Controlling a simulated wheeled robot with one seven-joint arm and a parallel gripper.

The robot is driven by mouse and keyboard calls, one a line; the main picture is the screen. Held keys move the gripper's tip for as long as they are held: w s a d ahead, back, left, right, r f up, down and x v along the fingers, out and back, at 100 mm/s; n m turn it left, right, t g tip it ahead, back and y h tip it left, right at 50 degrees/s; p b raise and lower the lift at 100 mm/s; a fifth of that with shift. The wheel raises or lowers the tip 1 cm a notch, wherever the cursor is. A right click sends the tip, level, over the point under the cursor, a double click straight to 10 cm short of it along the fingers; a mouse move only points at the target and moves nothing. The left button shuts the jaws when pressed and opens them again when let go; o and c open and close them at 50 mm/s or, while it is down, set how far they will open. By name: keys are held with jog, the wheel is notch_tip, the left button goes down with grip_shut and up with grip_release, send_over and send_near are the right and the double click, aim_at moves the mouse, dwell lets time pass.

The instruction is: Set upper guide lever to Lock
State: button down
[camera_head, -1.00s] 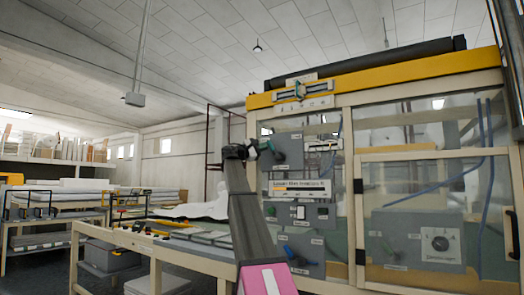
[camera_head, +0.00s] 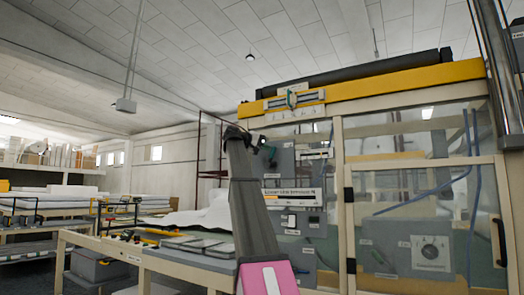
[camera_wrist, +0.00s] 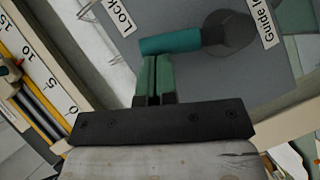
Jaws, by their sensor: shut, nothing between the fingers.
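The guide lever has a teal cylindrical handle (camera_wrist: 170,42) and a dark grey hub (camera_wrist: 228,33) on a grey panel (camera_wrist: 262,72). In the wrist view the handle points left from the hub, its free end close to the "Lock" label (camera_wrist: 119,15). A "Guide" label (camera_wrist: 266,24), partly cut off, lies right of the hub. My gripper (camera_wrist: 154,60) has its green fingers shut together, empty, right beside the handle near its free end; I cannot tell whether they touch it. In the head view the handle (camera_head: 269,153) is small, at my arm's tip.
The machine has a yellow top beam (camera_head: 400,82) with a scale carriage (camera_head: 292,100), and a clear-windowed door (camera_head: 430,225) at right. A control display (camera_head: 292,197) sits below the lever panel. A workbench (camera_head: 150,262) stands at left.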

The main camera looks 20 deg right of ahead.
jog(key=shift+s+d+f+m+y, duration=0.15)
jog(key=shift+s+d, duration=0.25)
jog(key=shift+s, duration=0.1)
jog(key=shift+s+d+f+m+y, duration=0.1)
jog(key=shift+s+d+m+y, duration=0.05)
jog(key=shift+s+d, duration=0.3)
jog(key=shift+s, duration=0.15)
